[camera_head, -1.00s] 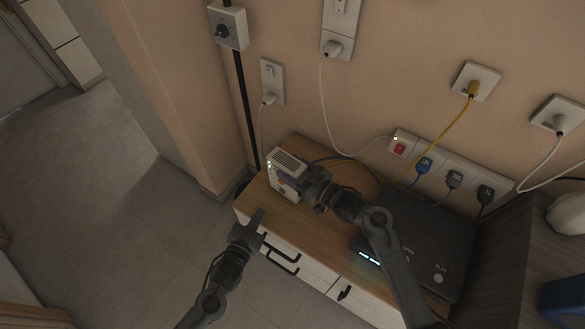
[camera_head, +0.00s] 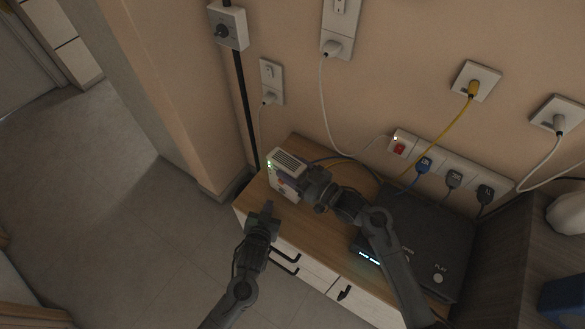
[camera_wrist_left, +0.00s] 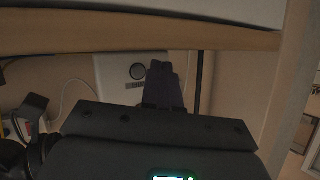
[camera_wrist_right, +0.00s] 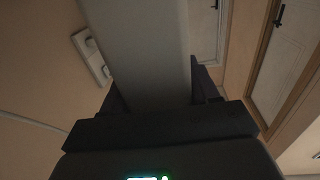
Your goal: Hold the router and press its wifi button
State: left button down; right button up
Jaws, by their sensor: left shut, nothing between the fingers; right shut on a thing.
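The router (camera_head: 288,161) is a white box with a slotted top and small green lights, at the left end of the wooden cabinet top. My right gripper (camera_head: 309,190) is shut on its right side. In the right wrist view, the router's pale body (camera_wrist_right: 137,45) stands between the fingers. My left gripper (camera_head: 266,208) is shut and empty, in front of the router near the cabinet's front edge, seemingly apart from it. In the left wrist view its closed fingers (camera_wrist_left: 163,84) are beside a pale panel with a dark round mark; I cannot tell the wifi button.
The wooden cabinet top (camera_head: 330,240) has drawers with dark handles below. A black box (camera_head: 425,235) sits on its right part. Cables hang from wall sockets, and a power strip (camera_head: 450,166) with plugs is behind. Open floor (camera_head: 130,220) lies to the left.

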aim_at(278, 190)
pick_arm(q)
jog(key=shift+w+d, duration=0.8)
jog(key=shift+w, duration=0.15)
jog(key=shift+w+d, duration=0.1)
dwell(1.4)
jog(key=shift+w+d, duration=0.25)
jog(key=shift+w, duration=0.1)
dwell(0.7)
jog(key=shift+a, duration=0.1)
jog(key=shift+s+a, duration=0.25)
jog(key=shift+s, duration=0.2)
jog(key=shift+s, duration=0.1)
jog(key=shift+s+a, duration=1.95)
jog(key=shift+s, duration=0.25)
